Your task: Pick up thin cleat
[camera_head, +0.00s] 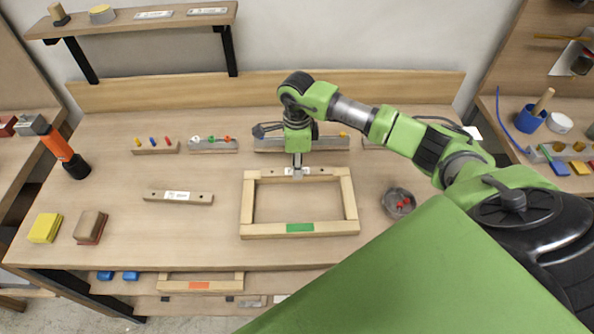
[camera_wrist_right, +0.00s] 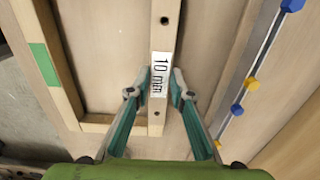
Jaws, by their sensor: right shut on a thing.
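The thin cleat is a pale wooden bar with holes and a white label. In the head view the cleat (camera_head: 321,171) lies along the far side of a rectangular wooden frame (camera_head: 247,208); I cannot tell whether it touches the frame. In the right wrist view the cleat (camera_wrist_right: 165,38) reads "10 mm". My right gripper (camera_head: 297,176) points down at the middle of the cleat. In the right wrist view the gripper (camera_wrist_right: 160,80) is shut on the cleat, one finger on each side. My left gripper is not in view.
Another labelled bar (camera_head: 178,197) lies left of the frame. Peg blocks (camera_head: 213,145) stand along the back. A round dish (camera_head: 398,203) with red bits is right of the frame. Yellow (camera_head: 45,228) and brown (camera_head: 90,227) blocks sit at the left. The table between is clear.

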